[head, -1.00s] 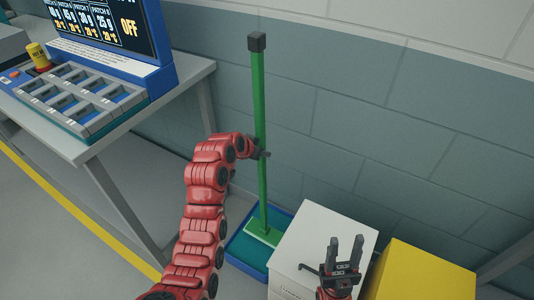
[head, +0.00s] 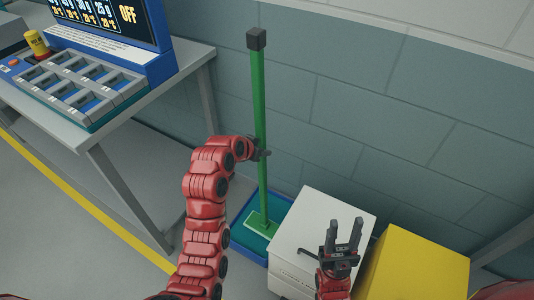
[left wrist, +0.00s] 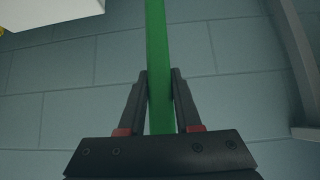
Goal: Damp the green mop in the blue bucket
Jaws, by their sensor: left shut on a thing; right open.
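The green mop (head: 260,110) stands nearly upright with a black cap on top of its handle. Its green head (head: 259,223) is within the outline of the blue bucket (head: 243,247), a low container with a teal inside; I cannot tell whether it touches the bottom. My left gripper (head: 262,153) is shut on the mop handle about midway up. In the left wrist view, my left gripper (left wrist: 160,88) has a black finger on each side of the green handle (left wrist: 158,45). My right gripper (head: 345,236) is open and empty, in front of the white box.
A white box (head: 325,220) stands right of the bucket, and a yellow box (head: 415,265) stands right of that. A table (head: 120,140) with a blue display and a compartment tray is at left. The tiled wall (head: 380,130) is close behind the mop.

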